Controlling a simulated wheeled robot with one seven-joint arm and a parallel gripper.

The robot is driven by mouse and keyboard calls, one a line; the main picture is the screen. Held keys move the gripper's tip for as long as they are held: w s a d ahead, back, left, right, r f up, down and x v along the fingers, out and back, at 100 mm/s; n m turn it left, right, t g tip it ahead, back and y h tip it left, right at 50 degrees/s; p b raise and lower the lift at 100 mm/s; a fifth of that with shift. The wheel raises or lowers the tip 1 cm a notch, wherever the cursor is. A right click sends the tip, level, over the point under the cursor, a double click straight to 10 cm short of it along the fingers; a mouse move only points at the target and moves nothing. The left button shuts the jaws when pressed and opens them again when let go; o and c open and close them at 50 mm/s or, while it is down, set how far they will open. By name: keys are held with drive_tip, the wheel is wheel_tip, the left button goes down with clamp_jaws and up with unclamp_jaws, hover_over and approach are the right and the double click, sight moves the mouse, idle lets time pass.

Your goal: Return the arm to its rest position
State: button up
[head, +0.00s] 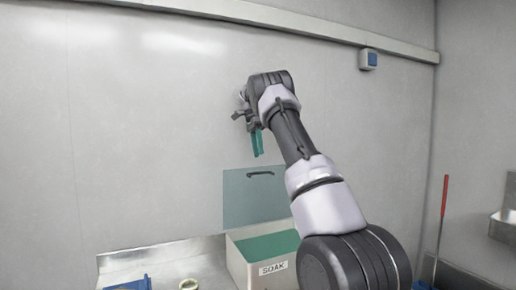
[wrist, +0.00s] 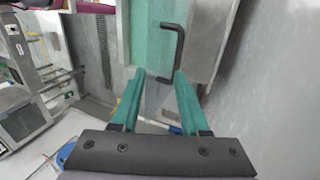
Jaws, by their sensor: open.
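My arm reaches up and away in the head view. My gripper (head: 258,144) hangs at its end, in front of the wall and above the SOAK bin. In the wrist view my gripper (wrist: 158,76) shows two green fingers standing apart with nothing between them. The bin (head: 240,268) is pale, with a SOAK label and green inside. Its greenish see-through lid (head: 240,205) stands upright behind it, with a dark handle (head: 261,174). The handle also shows in the wrist view (wrist: 178,50), beyond the fingertips and apart from them.
A steel counter (head: 118,266) runs under the bin. A blue item (head: 130,284) and a pale ring (head: 188,284) lie left of the bin. A red-handled pole (head: 444,197) stands at the right near a basin (head: 503,228). The wall (head: 130,130) left of my arm is bare.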

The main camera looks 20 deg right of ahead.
drive_tip(key=shift+r, duration=0.7)
drive_tip(key=s+a+r+n+t, duration=0.25)
drive_tip(key=s+r+n, duration=0.2)
drive_tip(key=s, duration=0.45)
drive_tip(key=s+a+r+n+t, duration=0.25)
drive_tip(key=s+r, duration=0.25)
drive_tip(key=s, duration=0.4)
drive_tip(key=s+a+f+n+t+y, duration=0.1)
drive_tip(key=s+a+f+n+t, duration=0.2)
drive_tip(key=s, duration=0.6)
drive_tip(key=s+a+f+n+t+y, duration=0.1)
drive_tip(key=s+a+f+n+t, duration=0.2)
drive_tip(key=s, duration=0.7)
drive_tip(key=a+f, duration=0.2)
drive_tip(key=a, duration=0.2)
